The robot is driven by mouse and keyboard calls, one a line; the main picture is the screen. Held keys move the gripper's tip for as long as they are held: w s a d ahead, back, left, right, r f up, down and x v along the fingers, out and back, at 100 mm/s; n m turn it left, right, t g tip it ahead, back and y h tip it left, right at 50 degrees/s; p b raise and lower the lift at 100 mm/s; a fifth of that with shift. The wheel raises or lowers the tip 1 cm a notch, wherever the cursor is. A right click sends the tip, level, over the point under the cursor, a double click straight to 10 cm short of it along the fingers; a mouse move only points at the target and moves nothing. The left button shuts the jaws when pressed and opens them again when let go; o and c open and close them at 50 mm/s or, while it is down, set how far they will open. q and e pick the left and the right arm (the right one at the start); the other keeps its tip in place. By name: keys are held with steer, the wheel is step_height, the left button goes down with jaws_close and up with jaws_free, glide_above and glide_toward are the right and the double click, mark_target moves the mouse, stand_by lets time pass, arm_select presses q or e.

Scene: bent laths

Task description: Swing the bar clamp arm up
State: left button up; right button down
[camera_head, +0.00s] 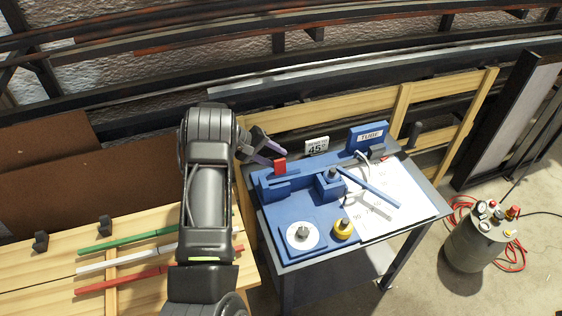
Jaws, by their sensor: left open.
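A blue bending fixture (285,208) sits on a small grey table. A long blue bar (368,186) slants down to the right from a round dark post (332,173) on the fixture. A small red block (280,165) stands at the fixture's back left. I cannot tell for sure which part is the bar clamp arm. My left gripper (275,155) is open and empty at the fixture's back left corner, close beside the red block. I cannot tell whether they touch. My left arm hides part of the wooden bench. My right gripper is not in view.
A sign reading 45 (316,147) and a block marked TUBE (370,136) stand at the table's back. Green, white and red laths (115,285) lie left. A grey tank (474,245) stands right.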

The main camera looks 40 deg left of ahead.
mark_target(275, 157)
arm_select(q)
steer(key=shift+v, duration=1.7)
steer(key=shift+d, duration=0.1)
